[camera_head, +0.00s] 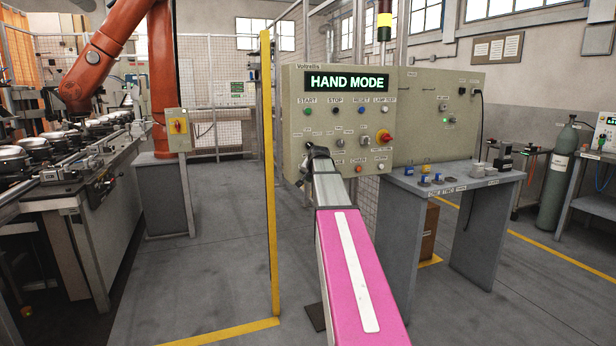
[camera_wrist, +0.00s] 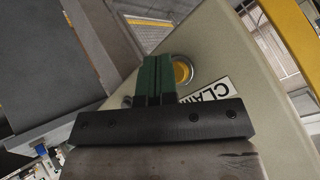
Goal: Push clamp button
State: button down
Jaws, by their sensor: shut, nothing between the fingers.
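The grey-green control panel (camera_head: 296,140) stands in the middle of the head view, and its display (camera_head: 346,81) reads HAND MODE. My gripper (camera_wrist: 158,60) is shut and empty, its two dark green fingers together close to the panel face. The yellow clamp button (camera_wrist: 181,72) sits in a metal ring just right of the fingertips in the wrist view. In the head view my arm hides the button and the fingertips.
A red emergency stop (camera_head: 383,136) and a red button (camera_head: 358,169) are right of my wrist on the panel. A yellow post (camera_head: 269,180) stands left of the panel. A grey table (camera_head: 410,182) with small parts is at the right. An orange robot (camera_head: 96,60) stands far left.

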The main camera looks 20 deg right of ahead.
jog(key=shift+w, duration=0.45)
dwell(0.5)
jog(key=shift+s, duration=0.95)
jog(key=s, duration=0.6)
dwell(0.3)
jog(key=shift+d, duration=0.1)
dwell(0.5)
